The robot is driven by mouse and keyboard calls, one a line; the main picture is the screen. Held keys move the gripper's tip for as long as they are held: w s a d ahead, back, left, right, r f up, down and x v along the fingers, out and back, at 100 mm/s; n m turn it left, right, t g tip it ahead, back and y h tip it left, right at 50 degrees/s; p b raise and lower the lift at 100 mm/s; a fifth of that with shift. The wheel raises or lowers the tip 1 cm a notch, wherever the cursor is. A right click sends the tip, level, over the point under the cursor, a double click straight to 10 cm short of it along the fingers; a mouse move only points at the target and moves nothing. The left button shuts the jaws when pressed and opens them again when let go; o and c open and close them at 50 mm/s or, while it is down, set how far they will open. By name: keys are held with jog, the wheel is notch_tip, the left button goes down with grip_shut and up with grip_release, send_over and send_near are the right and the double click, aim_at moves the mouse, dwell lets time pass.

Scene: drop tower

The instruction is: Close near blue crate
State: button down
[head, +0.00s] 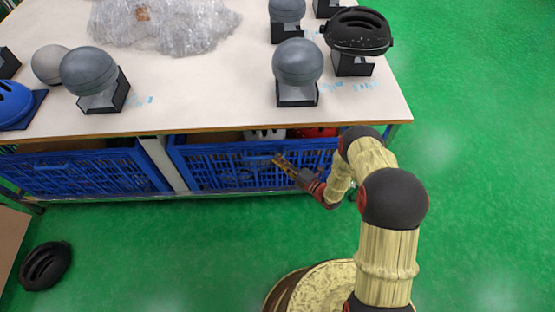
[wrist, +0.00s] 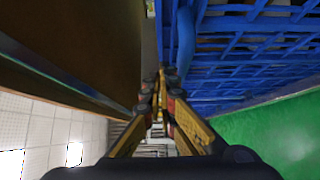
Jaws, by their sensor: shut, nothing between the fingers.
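Two blue slatted crates sit side by side under the white table. The right blue crate (head: 220,175) is the one at my gripper, and its front is near the table's front edge. A white item and a red item (head: 318,132) show inside it, partly hidden by the tabletop. My gripper (head: 277,157) is shut and empty at the upper front of this crate. In the wrist view my gripper (wrist: 162,76) points along the crate's rim, with the blue slats (wrist: 245,50) to the right. I cannot tell whether the fingertips touch the rim.
The left blue crate (head: 85,173) sits beyond a pale table post (head: 163,163). The tabletop (head: 200,105) overhangs the crates and holds helmets and grey head forms on stands. A black helmet (head: 45,266) lies on the green floor at left. The floor in front is mostly clear.

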jog(key=p+v, duration=0.2)
jog(key=v, duration=0.6)
jog(key=shift+s, duration=0.15)
jog(key=shift+d, duration=0.1)
